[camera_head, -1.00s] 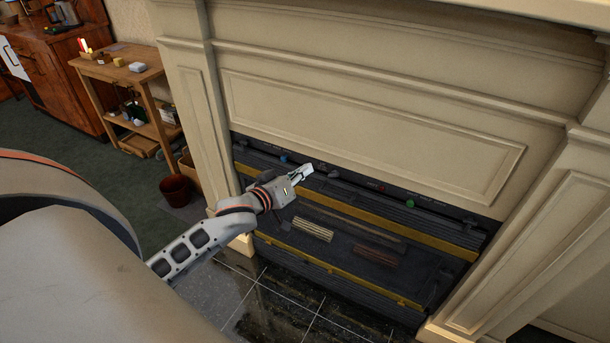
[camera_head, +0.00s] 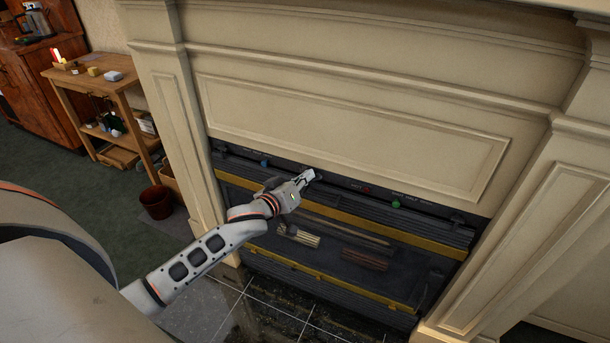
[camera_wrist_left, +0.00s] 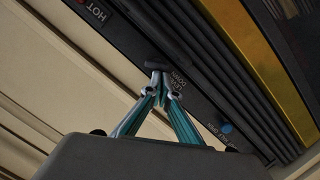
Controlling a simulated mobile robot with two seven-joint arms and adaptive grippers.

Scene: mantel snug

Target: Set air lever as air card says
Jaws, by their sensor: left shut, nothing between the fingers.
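My left gripper (camera_head: 309,175) is shut and empty, with its fingertips at the dark control strip (camera_head: 340,183) above the fire. In the left wrist view the closed fingertips (camera_wrist_left: 160,91) are right at a small black lever (camera_wrist_left: 155,66) on the strip; they look close to or touching it. Small white lettering beside the lever is partly hidden by the fingers. I cannot make out an air card I can read. My right gripper is not in view.
Yellow bars (camera_head: 340,216) cross the stove front below. The cream mantel (camera_head: 350,125) surrounds it. A wooden side table (camera_head: 100,85) and brown bucket (camera_head: 156,203) stand left.

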